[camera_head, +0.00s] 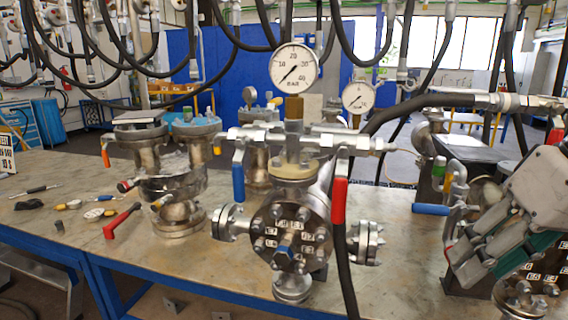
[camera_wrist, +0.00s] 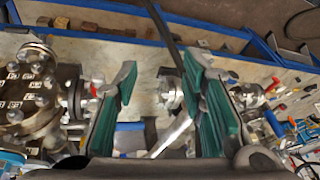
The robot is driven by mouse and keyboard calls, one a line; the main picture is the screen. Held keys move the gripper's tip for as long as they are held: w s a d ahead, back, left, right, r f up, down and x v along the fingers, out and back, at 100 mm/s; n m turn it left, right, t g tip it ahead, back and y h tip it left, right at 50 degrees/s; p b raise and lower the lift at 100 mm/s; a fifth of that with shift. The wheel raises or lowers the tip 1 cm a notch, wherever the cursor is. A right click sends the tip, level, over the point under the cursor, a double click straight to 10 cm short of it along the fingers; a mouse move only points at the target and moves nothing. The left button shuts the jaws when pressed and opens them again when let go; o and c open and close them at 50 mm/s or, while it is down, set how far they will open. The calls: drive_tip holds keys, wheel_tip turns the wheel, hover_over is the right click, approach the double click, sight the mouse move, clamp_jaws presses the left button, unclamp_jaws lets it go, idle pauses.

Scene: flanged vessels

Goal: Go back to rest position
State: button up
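My gripper (camera_head: 470,250) is at the right of the head view, beside the right-hand vessel's fittings. Its grey fingers with green pads reach down and left. In the wrist view my gripper (camera_wrist: 165,95) shows its two green-padded fingers wide apart. A metal pipe fitting (camera_wrist: 172,92) shows in the gap between them, with no finger visibly closed on it. A blue-handled valve (camera_head: 432,209) stands just left of my gripper in the head view. The lower part of the right-hand vessel is partly hidden behind my gripper.
A flanged vessel (camera_head: 290,225) with a pressure gauge (camera_head: 294,68) and red and blue levers stands mid-table. Another vessel (camera_head: 160,155) stands left. Loose tools and a red-handled valve (camera_head: 122,220) lie on the left of the table (camera_head: 100,265). Black hoses (camera_head: 340,240) hang across.

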drive_tip(key=s+a+f+g+h, duration=0.25)
drive_tip(key=s+a+f, duration=0.25)
drive_tip(key=s+f, duration=0.6)
wheel_tip(320, 180, up, 17)
drive_tip(key=t+p, duration=0.2)
drive_tip(key=p, duration=1.3)
drive_tip(key=shift+w+d+r+t+y, duration=0.15)
drive_tip(key=shift+d+r+t+y, duration=0.1)
drive_tip(key=shift+t+y, duration=0.1)
drive_tip(key=shift+f, duration=0.1)
